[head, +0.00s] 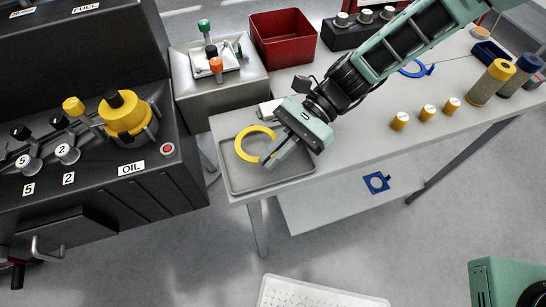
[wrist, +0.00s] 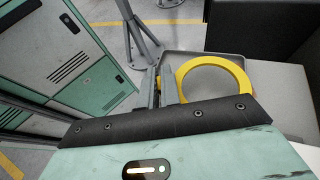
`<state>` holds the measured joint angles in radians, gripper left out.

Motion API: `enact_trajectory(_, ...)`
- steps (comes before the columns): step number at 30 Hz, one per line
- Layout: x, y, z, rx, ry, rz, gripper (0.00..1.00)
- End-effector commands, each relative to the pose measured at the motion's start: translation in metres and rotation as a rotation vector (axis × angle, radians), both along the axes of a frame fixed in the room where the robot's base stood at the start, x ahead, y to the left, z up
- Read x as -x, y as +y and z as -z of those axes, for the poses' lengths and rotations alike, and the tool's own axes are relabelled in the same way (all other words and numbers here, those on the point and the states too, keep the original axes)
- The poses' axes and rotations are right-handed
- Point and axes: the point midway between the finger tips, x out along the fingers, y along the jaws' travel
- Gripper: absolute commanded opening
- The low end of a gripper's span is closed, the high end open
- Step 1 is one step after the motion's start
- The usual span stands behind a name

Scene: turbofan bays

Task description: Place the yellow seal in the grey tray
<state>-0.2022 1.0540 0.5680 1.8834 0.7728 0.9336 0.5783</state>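The yellow seal (head: 239,150) is a flat ring over the left part of the grey tray (head: 241,184), at the left end of the grey bench. My gripper (head: 268,161) is over the tray, with its fingers at the ring's lower right edge. In the wrist view, the seal (wrist: 246,83) reaches past the tray's right wall and its left edge passes at the fingers (wrist: 162,90), which look shut on it. The tray's far rim (wrist: 200,53) shows behind the ring. The gap between seal and tray floor cannot be judged exactly.
A red bin (head: 283,38) and a grey box with coloured plugs (head: 222,90) stand behind the tray. Several yellow caps (head: 427,112) stand on the bench to the right. A black console (head: 90,170) with a yellow oil cap is close on the left.

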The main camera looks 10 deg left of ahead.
Motion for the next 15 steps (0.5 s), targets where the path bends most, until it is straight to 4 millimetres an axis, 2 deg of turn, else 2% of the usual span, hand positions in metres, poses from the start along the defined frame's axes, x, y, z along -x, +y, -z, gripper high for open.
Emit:
enact_trajectory(3,0.001,0.000,0.017,0.001,0.004,0.000,0.00)
enact_trajectory(6,0.000,0.000,0.025,0.001,0.002,0.000,0.00)
enact_trajectory(15,0.000,0.000,0.028,0.000,0.002,-0.001,0.00)
